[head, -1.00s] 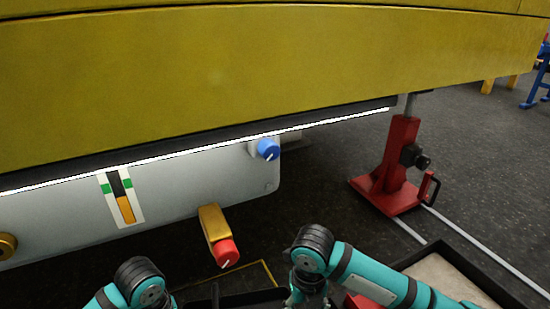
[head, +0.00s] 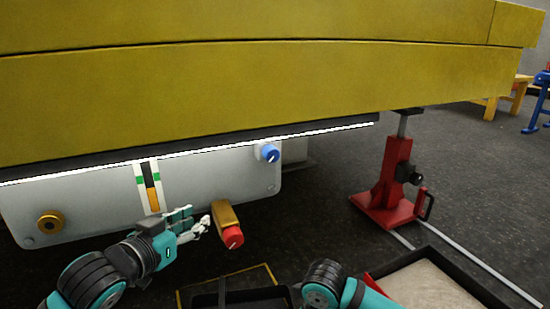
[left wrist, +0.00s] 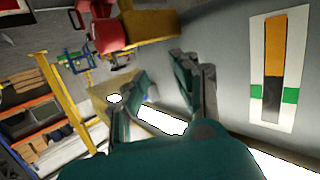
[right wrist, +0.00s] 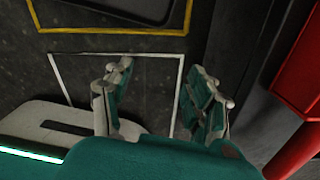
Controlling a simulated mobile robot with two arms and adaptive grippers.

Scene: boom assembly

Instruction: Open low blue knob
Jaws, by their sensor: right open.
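The blue knob (head: 270,153) sticks out near the upper right corner of the grey panel (head: 100,207), under the yellow boom. My left gripper (head: 197,223) is in front of the panel, below and left of the blue knob and beside the yellow bracket (head: 224,213) with the red knob (head: 232,237). In the left wrist view the left gripper (left wrist: 172,75) is open and empty; the red knob (left wrist: 112,37) lies beyond its fingers. My right gripper (right wrist: 157,85) is open and empty over the floor in the right wrist view.
The yellow boom (head: 220,95) hangs over the panel. A gauge strip (head: 150,185) and a brass fitting (head: 50,222) are on the panel. A red jack stand (head: 390,190) stands at right. A black-rimmed tray (head: 430,285) is at lower right. Floor between panel and jack is clear.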

